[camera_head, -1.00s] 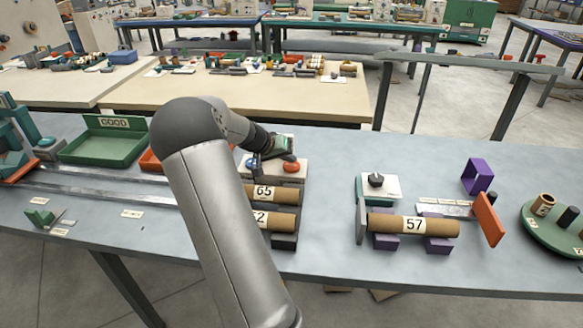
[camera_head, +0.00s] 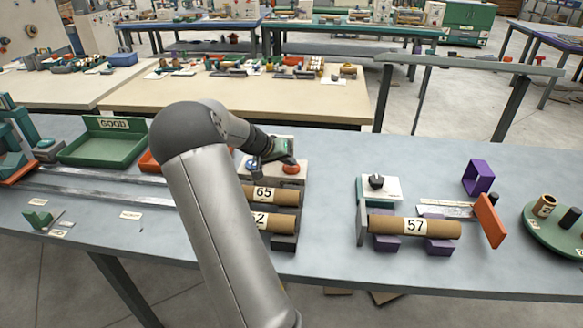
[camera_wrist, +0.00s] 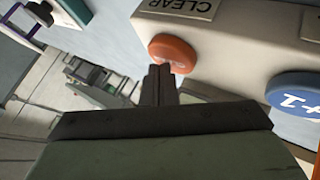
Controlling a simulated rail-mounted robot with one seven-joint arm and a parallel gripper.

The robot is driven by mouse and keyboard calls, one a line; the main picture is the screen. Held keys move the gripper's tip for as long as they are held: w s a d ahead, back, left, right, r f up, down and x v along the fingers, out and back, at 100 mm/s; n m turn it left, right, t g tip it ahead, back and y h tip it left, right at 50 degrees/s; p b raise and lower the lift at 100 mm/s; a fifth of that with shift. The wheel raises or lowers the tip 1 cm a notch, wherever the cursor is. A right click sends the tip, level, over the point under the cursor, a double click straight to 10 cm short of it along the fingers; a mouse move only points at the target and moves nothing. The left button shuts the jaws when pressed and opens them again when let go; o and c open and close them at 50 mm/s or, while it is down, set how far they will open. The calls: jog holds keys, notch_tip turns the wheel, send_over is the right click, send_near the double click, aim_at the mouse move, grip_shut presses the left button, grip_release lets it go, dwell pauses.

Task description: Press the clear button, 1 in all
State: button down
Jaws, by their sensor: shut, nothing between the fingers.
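The clear button (camera_wrist: 174,51) is a round orange-red button on a white box (camera_wrist: 232,38), beside a label reading CLEAR (camera_wrist: 190,7) in the wrist view. In the head view the same orange-red button (camera_head: 291,168) shows just right of my gripper (camera_head: 268,168). My gripper (camera_wrist: 160,72) is shut and empty. In the wrist view its fingertips overlap the lower edge of the button; whether they touch it I cannot tell. My arm hides part of the box in the head view.
A blue +1 button (camera_wrist: 294,94) is on the same box. Cardboard tubes marked 65 (camera_head: 264,193) and 57 (camera_head: 416,226) lie on the grey table (camera_head: 325,180). A green GOOD tray (camera_head: 103,150) stands at the left. Bare table lies right of the box.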

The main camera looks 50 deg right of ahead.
aim_at(288, 168)
jog(key=shift+f+b, duration=0.3)
jog(key=shift+f, duration=0.05)
jog(key=shift+r, duration=0.1)
dwell(0.4)
jog(key=shift+r+p, duration=0.35)
jog(key=shift+r, duration=0.55)
jog(key=shift+r, duration=0.1)
jog(key=shift+r+p, duration=1.15)
jog(key=shift+r, duration=1.3)
